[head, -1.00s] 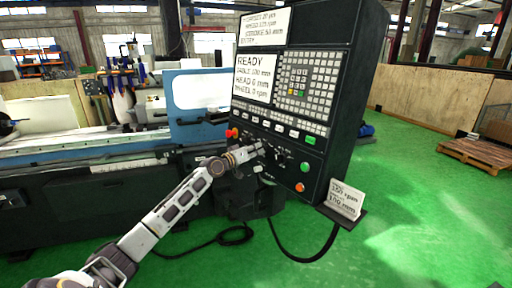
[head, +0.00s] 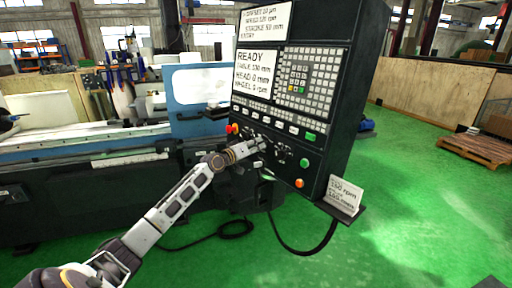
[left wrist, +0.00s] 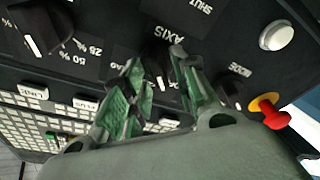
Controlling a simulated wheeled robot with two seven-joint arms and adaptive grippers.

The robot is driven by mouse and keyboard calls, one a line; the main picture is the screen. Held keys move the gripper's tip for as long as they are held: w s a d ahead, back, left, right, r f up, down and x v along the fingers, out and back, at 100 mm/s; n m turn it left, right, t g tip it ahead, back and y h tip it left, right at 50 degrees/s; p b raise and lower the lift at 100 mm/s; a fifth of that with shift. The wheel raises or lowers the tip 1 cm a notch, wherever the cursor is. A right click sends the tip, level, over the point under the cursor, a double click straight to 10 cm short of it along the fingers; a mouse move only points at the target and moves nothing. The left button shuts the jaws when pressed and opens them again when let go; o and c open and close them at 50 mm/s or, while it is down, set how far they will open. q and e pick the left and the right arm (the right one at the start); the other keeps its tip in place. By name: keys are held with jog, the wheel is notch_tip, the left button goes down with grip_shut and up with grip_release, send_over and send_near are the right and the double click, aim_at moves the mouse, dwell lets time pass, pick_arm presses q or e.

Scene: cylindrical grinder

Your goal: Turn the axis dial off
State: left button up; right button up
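The axis dial (left wrist: 157,66) is a dark knob below the AXIS label in the left wrist view. It lies between the spread fingertips of my left gripper (left wrist: 155,78), which have green pads. The gripper is open; whether a finger touches the dial I cannot tell. In the head view my left gripper (head: 256,147) is at the lower part of the black control panel (head: 325,110) and hides the axis dial. The dial's pointer setting is not clear. My right gripper is not in view.
The MODE dial (left wrist: 232,92) and a red stop knob (left wrist: 269,110) are close on one side, a percent dial (left wrist: 42,28) on the other. A white button (left wrist: 277,36) is nearby. A card holder (head: 343,195) juts from the panel's lower right corner.

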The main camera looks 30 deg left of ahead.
pick_arm(q)
jog(key=shift+f, duration=0.1)
jog(key=shift+s, duration=0.1)
dwell(0.3)
jog(key=shift+s, duration=0.15)
jog(key=s+a, duration=0.2)
jog(key=s, duration=0.9)
jog(key=shift+a+r, duration=0.2)
jog(key=shift+r, duration=0.05)
dwell(0.7)
jog(key=shift+s, duration=0.1)
dwell(0.6)
